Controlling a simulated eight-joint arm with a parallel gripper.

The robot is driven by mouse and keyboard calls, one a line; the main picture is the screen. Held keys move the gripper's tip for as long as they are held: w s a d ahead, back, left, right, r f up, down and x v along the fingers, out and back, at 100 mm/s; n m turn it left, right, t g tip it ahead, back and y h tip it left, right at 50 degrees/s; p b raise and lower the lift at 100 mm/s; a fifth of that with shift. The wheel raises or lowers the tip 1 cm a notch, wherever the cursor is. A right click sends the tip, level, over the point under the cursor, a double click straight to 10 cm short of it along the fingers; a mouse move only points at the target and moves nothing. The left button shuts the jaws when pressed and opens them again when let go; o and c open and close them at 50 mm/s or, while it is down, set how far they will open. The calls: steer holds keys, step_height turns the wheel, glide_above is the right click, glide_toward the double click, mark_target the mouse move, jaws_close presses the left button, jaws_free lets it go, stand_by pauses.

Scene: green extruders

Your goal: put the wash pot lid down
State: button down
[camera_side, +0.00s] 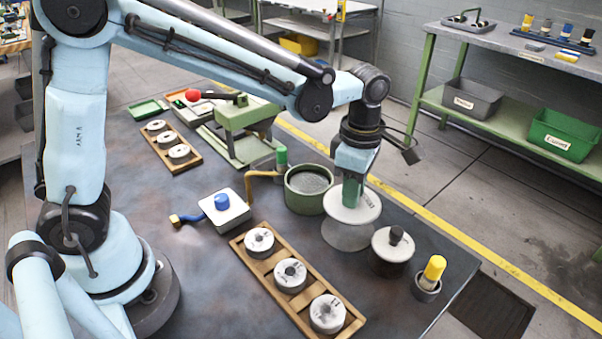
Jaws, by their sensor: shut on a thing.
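My gripper (352,188) points straight down and is shut on the green knob of a pale round lid (368,210), likely the wash pot lid. The lid is level, right of the green pot. Under it is a grey round shape (347,235); I cannot tell whether the lid touches it. The green round pot (305,202) stands open just left of the lid, with a dark grey surface inside. The gripper's fingertips are partly hidden by the knob.
A dark pot with a pale, black-knobbed lid (392,247) stands close at right, beside a yellow-topped piece in a grey holder (428,278). A wooden tray (262,272) holds three pale rings in front. A white box with a blue knob (224,211) and a green press (245,125) stand left.

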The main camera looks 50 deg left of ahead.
mark_target(348, 230)
steer(key=shift+f, duration=3.5)
steer(key=shift+f, duration=0.15)
steer(key=c, duration=0.9)
jaws_free()
steer(key=shift+c, duration=0.2)
